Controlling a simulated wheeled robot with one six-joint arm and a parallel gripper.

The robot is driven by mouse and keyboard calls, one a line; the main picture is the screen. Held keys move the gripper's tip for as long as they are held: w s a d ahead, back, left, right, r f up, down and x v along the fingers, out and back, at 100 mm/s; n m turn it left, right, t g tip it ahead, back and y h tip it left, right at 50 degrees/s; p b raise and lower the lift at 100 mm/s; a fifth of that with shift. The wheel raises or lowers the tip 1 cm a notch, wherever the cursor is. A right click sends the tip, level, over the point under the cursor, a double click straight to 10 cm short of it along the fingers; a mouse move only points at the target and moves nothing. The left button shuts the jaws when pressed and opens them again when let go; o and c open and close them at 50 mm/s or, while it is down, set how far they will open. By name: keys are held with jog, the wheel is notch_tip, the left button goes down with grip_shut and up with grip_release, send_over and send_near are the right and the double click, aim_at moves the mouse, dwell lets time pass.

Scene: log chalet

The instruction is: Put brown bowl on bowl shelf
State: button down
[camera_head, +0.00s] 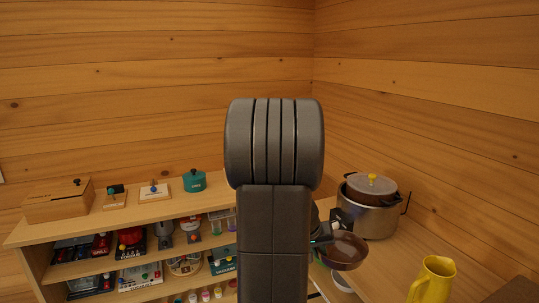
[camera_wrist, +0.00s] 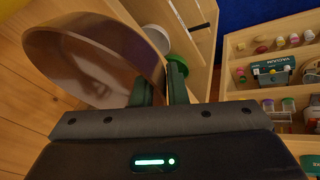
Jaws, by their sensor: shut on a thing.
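The brown bowl (camera_wrist: 95,62) is glossy and tilted in the wrist view, with its rim between the dark green fingers of my gripper (camera_wrist: 162,85). My gripper is shut on the bowl's rim. In the head view the bowl (camera_head: 345,252) shows to the right of my arm, near the right-hand counter, and my arm hides part of the gripper there. A wooden shelf unit (camera_head: 120,238) stands at the left with several filled compartments. I cannot tell which compartment is the bowl shelf.
A large metal pot (camera_head: 368,216) with a smaller lidded pot (camera_head: 371,187) in it stands on the right counter (camera_head: 385,272). A yellow jug (camera_head: 432,281) is at the front right. A teal pot (camera_head: 194,181) and a wooden box (camera_head: 58,201) stand on the shelf top.

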jog(key=w+a+f+b, duration=0.2)
jog(key=w+a+f, duration=0.1)
jog(key=a+f, duration=0.9)
notch_tip(320, 180, down, 10)
jog(key=s+a, duration=0.2)
jog(key=shift+s+r, duration=0.2)
jog(key=shift+s, duration=0.1)
